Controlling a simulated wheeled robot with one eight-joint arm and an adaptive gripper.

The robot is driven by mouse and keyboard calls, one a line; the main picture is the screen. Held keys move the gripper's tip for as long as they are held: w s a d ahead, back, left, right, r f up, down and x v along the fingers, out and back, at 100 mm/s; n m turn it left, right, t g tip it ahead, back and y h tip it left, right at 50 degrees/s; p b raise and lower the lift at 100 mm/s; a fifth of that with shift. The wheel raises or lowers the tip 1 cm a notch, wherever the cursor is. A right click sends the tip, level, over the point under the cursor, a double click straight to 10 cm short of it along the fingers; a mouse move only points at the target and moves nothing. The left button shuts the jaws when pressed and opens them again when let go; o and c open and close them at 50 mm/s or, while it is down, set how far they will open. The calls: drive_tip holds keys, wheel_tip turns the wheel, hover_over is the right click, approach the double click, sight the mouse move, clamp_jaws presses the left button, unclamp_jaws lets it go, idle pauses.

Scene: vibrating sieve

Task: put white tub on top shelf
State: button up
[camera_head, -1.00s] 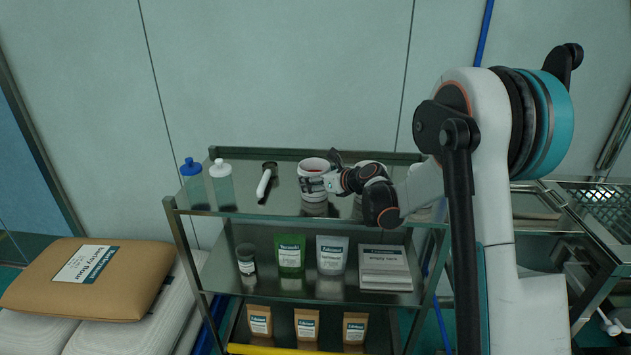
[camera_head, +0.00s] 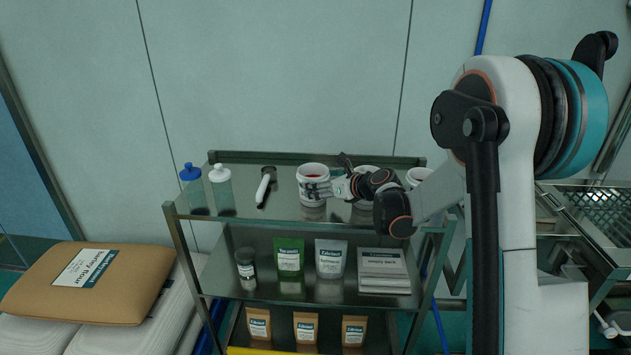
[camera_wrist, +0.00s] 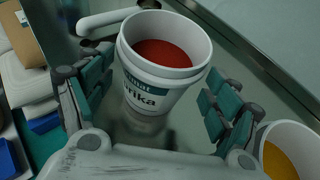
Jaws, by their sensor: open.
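A white tub (camera_head: 313,174) with red contents stands upright on the top shelf (camera_head: 240,207) of the metal rack. In the wrist view this tub (camera_wrist: 150,88) shows a label ending in "rika". My gripper (camera_head: 328,187) is at its right front side. In the wrist view my gripper (camera_wrist: 150,95) is open, with one finger on each side of the tub; gaps show between the pads and its wall. A second white tub (camera_head: 367,169) is mostly hidden behind my wrist, and a third (camera_head: 418,176) stands farther right. A tub with yellow contents (camera_wrist: 285,153) is near the right finger.
A blue-capped bottle (camera_head: 192,190), a white-capped bottle (camera_head: 222,190) and a white-handled tool (camera_head: 265,188) stand or lie left of the tub. The middle shelf holds a jar (camera_head: 246,268), pouches (camera_head: 289,256) and a box stack (camera_head: 384,271). A flour sack (camera_head: 90,280) lies at left.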

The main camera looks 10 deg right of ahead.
drive_tip(key=p+v, duration=0.1)
drive_tip(key=v, duration=0.6)
drive_tip(key=shift+s+d+p, duration=0.2)
drive_tip(key=shift+s+p, duration=0.1)
drive_tip(key=shift+r, duration=0.15)
